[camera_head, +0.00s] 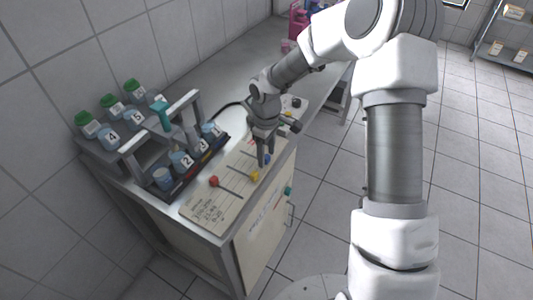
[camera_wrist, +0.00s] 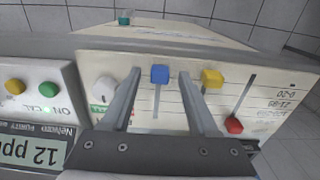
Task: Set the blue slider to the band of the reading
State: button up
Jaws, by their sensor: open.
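The blue slider (camera_wrist: 160,74) sits at the upper end of its slot on the cream panel (camera_wrist: 268,84) in the wrist view. My gripper (camera_wrist: 161,82) is open, its two fingers on either side of the blue slider; I cannot tell whether they touch it. In the head view my gripper (camera_head: 265,160) points down at the panel (camera_head: 200,207), and the slider is mostly hidden by the fingers. The display (camera_wrist: 32,153) reads "12 pp", its end cut off by my gripper. Band labels (camera_wrist: 280,95) at the panel's right appear upside down; the top one reads 0-20.
The yellow slider (camera_wrist: 212,78) is at its slot's upper end, close right of my right finger. The red slider (camera_wrist: 234,126) is at its slot's lower end. A white knob (camera_wrist: 104,88) is left of my left finger. Numbered jars (camera_head: 181,160) stand in a rack beside the panel.

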jog(key=shift+f, duration=0.1)
grip_shut()
dwell(1.4)
